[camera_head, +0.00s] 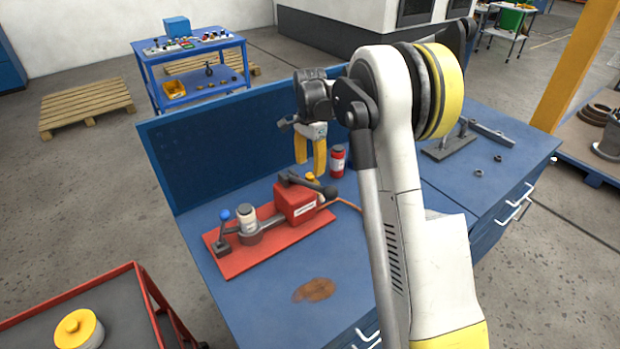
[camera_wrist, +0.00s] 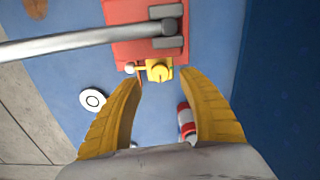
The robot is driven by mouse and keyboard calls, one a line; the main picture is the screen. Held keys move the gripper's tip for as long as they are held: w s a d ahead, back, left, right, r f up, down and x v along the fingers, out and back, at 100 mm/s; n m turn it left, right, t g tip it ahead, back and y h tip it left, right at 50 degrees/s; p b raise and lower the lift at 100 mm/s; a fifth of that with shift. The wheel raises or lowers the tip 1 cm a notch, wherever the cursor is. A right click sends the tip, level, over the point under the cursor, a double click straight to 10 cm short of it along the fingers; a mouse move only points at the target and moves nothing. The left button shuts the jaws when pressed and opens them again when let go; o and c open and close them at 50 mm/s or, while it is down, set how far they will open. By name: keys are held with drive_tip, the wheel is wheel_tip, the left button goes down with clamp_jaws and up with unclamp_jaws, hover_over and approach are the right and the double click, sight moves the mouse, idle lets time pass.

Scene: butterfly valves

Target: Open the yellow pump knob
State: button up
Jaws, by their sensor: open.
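The yellow pump knob (camera_wrist: 159,72) shows in the wrist view at the edge of a red pump body, with a slot-like mark on its round face. My gripper (camera_wrist: 160,78) is open, its two yellow fingers on either side of the knob in the picture. Nothing is between the fingers; how far the tips are from the knob is hard to tell. In the head view my gripper (camera_head: 311,168) points down above the blue bench, behind the red pump box (camera_head: 294,203). I cannot make out the knob there.
A grey lever bar (camera_wrist: 80,40) crosses the wrist view. A red-and-white can (camera_head: 337,161) stands close to my gripper; it also shows beside the right finger (camera_wrist: 186,121). A blue back panel (camera_head: 240,135) rises behind the bench. A brown stain (camera_head: 314,290) marks the clear front.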

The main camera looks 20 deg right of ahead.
sight(310, 175)
wheel_tip(310, 175, down, 4)
drive_tip(key=shift+f+b, duration=0.2)
drive_tip(key=shift+b, duration=0.15)
clamp_jaws()
idle(1.0)
unclamp_jaws()
wheel_tip(310, 175, up, 12)
idle(0.5)
